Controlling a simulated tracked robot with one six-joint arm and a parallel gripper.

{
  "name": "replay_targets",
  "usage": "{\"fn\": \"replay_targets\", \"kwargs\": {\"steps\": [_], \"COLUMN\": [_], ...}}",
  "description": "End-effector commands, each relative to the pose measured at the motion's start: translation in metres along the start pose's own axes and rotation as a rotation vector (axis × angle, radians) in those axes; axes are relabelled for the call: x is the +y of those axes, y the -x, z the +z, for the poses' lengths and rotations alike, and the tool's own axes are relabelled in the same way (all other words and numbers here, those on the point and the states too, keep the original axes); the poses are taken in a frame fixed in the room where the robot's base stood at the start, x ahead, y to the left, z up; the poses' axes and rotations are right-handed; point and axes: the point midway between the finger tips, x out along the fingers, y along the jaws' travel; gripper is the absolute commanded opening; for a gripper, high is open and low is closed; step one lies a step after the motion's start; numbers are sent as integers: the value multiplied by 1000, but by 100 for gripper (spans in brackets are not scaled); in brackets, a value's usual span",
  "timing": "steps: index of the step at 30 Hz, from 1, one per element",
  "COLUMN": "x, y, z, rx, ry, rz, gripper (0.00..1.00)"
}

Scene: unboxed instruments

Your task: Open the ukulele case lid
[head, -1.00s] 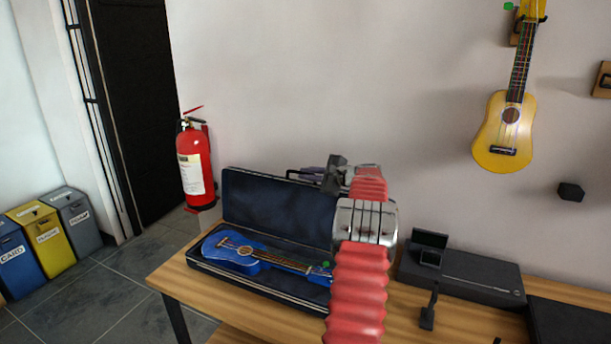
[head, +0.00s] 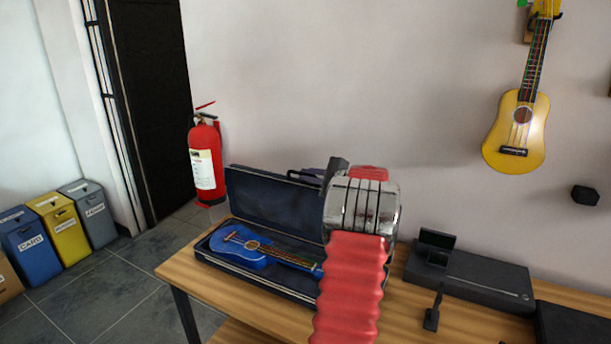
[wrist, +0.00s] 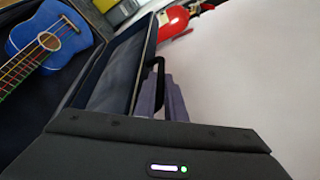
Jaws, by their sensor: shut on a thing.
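The ukulele case (head: 262,280) lies on the wooden table with its dark lid (head: 275,200) raised, standing up along the back edge. A blue ukulele (head: 245,245) lies inside the case; my arm hides the case's right end. In the wrist view the lid (wrist: 118,70) stands beside the blue ukulele (wrist: 50,45), with a black handle (wrist: 158,72) on its outer side. My gripper (wrist: 161,98) is shut on this handle, its greyish-purple fingers on either side. In the head view my wrist hides most of the gripper.
A red fire extinguisher (head: 206,165) stands behind the table's left end. A black box-like device (head: 470,275) and a small dark stand (head: 433,312) are right of my arm. A yellow ukulele (head: 518,130) hangs on the wall. Recycling bins (head: 62,225) stand on the floor at left.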

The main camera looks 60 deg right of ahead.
Motion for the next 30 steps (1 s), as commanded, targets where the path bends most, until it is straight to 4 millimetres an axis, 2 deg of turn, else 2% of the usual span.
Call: {"fn": "replay_targets", "kwargs": {"steps": [6, 7, 10, 23, 30], "x": [4, 4, 3, 0, -1], "y": [-1, -1, 0, 8, 38], "z": [-2, -3, -3, -4, -4], "rx": [0, 0, 1, 3, 6], "ry": [-5, -5, -4, -3, -3], "rz": [6, 6, 5, 0, -1], "gripper": [0, 12, 18, 18, 18]}}
